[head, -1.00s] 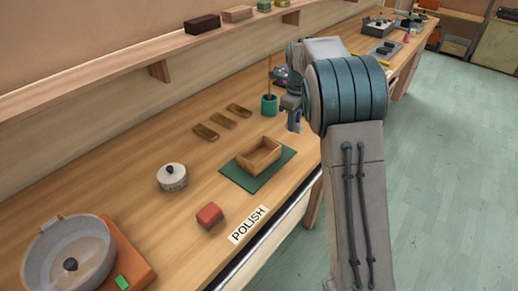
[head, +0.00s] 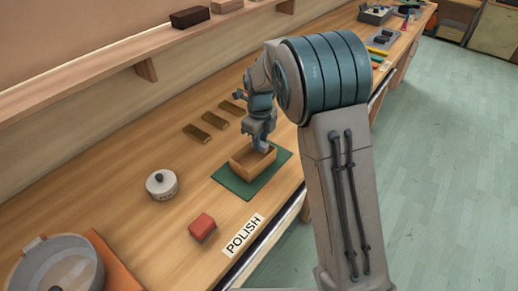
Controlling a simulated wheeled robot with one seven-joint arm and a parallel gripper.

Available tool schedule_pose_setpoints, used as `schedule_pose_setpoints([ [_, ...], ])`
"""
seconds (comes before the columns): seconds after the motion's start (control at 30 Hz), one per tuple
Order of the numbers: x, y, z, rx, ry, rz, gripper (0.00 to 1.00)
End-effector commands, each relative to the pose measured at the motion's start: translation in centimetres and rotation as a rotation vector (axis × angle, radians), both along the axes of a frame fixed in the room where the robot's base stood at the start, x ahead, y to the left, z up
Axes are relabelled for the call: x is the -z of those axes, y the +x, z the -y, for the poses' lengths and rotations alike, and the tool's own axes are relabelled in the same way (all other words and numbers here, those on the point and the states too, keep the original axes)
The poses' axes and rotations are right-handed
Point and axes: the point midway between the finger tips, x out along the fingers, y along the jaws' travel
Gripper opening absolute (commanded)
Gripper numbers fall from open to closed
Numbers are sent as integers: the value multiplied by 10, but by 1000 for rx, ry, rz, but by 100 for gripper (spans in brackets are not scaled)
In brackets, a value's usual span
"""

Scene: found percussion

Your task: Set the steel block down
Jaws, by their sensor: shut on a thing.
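My gripper (head: 262,145) points down over the open wooden box (head: 240,168). Its fingertips are at the box's opening, near the far right side. It is shut on a small grey piece, which I take to be the steel block; the fingers and the block are hard to tell apart at this size. I cannot tell whether the block touches the box's floor. The wooden box sits on a dark green mat (head: 235,188) on the workbench (head: 130,165).
A red block (head: 202,227) and a POLISH label (head: 243,234) lie near the front edge. A white lidded pot (head: 162,185) stands left of the mat. Several brass bars (head: 214,120) lie behind it. A large grey pan (head: 55,270) is at lower left. A shelf (head: 110,75) runs along the wall.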

Motion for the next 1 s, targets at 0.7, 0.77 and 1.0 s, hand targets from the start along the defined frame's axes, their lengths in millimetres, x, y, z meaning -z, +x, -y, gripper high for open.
schedule_pose_setpoints([
  [0.7,44,-2,-2,1,0,1,0],
  [0.77,47,-2,-2,1,-1,1,0],
  [1.0,45,-2,-2,1,-1,1,29],
])
